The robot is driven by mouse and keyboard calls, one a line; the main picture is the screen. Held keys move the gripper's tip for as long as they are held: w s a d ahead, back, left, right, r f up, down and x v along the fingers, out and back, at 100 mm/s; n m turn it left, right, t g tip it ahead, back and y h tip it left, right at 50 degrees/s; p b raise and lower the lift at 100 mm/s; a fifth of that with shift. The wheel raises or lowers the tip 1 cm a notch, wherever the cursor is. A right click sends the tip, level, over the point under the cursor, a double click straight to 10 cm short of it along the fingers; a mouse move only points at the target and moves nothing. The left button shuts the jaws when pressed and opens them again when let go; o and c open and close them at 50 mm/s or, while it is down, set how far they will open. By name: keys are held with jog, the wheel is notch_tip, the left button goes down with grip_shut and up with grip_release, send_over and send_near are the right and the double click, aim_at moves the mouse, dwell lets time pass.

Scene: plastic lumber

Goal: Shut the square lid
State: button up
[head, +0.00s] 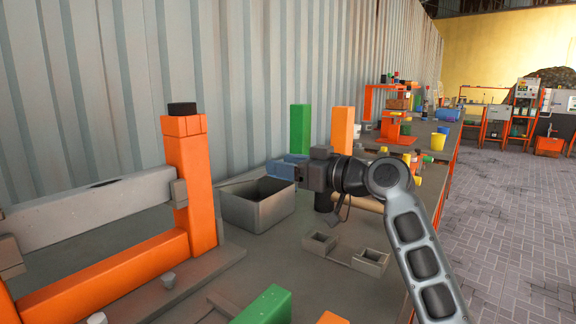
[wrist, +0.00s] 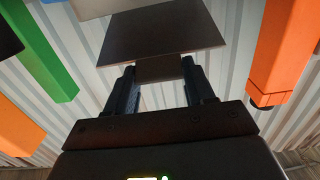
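The square container (head: 258,216) is a grey box on the bench in the head view, with its dark inside showing. I cannot make out its lid clearly in that view. My gripper (head: 286,168) is just above the box's back right rim. The wrist view shows a flat dark grey plate (wrist: 160,38) beyond my fingers (wrist: 160,82); it may be the lid, tilted. A small brownish block sits at the plate's edge, between the fingertips in the picture. The fingers are apart, with the wall showing between them. I cannot tell whether they touch the block.
A large orange post (head: 190,190) with grey beams stands left of the box. A green post (head: 300,130) and an orange post (head: 342,130) stand behind my gripper. Small grey open blocks (head: 345,252) lie to the right. A corrugated wall (head: 220,80) rises behind the bench.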

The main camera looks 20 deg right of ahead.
jog(key=o, duration=0.3)
jog(key=f, duration=0.3)
jog(key=shift+s+d+f+g+h, duration=0.15)
jog(key=shift+d+f+g+h, duration=0.05)
jog(key=shift+d+g+h, duration=0.15)
jog(key=shift+o, duration=0.5)
jog(key=shift+s+d, duration=0.1)
jog(key=shift+t, duration=0.45)
jog(key=s+d+r, duration=0.1)
jog(key=s, duration=0.1)
jog(key=s+d+r, duration=0.1)
jog(key=s, duration=0.1)
jog(key=s+d+r, duration=0.1)
jog(key=s+d, duration=0.1)
jog(key=shift+r, duration=0.15)
jog(key=shift+a+r, duration=0.1)
jog(key=shift+r, duration=0.05)
jog(key=shift+a+p, duration=0.1)
jog(key=shift+p, duration=0.2)
jog(key=shift+w, duration=0.1)
